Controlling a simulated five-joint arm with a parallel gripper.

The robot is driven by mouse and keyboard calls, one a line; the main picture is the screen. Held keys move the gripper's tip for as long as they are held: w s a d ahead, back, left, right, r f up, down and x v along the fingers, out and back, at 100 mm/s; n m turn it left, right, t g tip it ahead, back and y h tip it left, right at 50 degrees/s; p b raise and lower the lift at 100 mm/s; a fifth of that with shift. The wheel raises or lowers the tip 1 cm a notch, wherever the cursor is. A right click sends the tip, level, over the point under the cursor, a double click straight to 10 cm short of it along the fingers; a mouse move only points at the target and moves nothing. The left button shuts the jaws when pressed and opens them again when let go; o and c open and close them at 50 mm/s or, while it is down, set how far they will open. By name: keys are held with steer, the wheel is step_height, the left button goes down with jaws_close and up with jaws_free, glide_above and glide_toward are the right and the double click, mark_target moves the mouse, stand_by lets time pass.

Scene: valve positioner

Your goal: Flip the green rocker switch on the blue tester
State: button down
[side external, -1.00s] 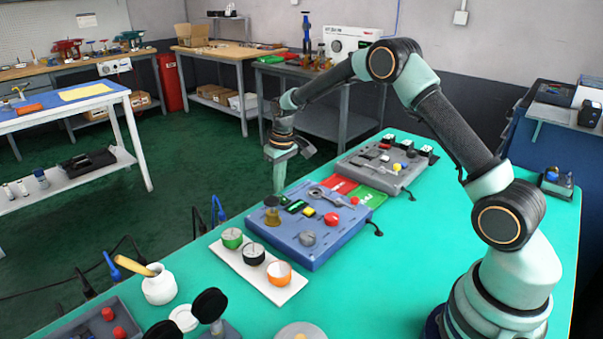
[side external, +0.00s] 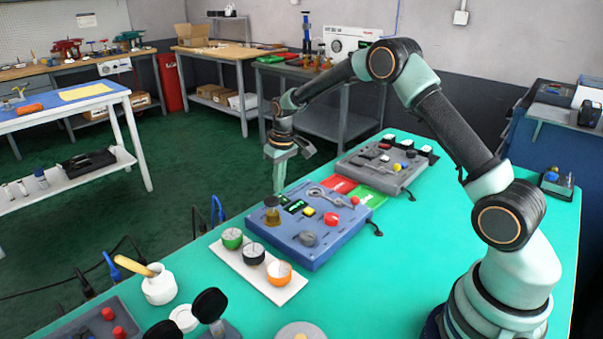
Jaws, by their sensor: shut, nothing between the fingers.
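The blue tester (side external: 340,244) lies on the green bench top, with several controls on its upper face. A small green part (side external: 283,199), which looks like the green rocker switch, sits near its far left edge, beside a dark display with green marks (side external: 295,207). My gripper (side external: 279,191) points down at that far edge, shut and empty. Its tip appears just above or behind the green part. I cannot tell whether they touch, and the rocker's tilt is too small to read.
A brass-coloured knob (side external: 271,212) stands close left of the gripper tip. The tester also carries a red button (side external: 331,218) and a grey knob (side external: 308,239). A grey panel (side external: 385,166) lies behind, and a white tray with cups (side external: 292,296) in front.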

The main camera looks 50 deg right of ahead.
mark_target(280, 196)
steer(key=shift+f, duration=0.9)
stand_by(0.7)
steer(key=shift+r, duration=3.55)
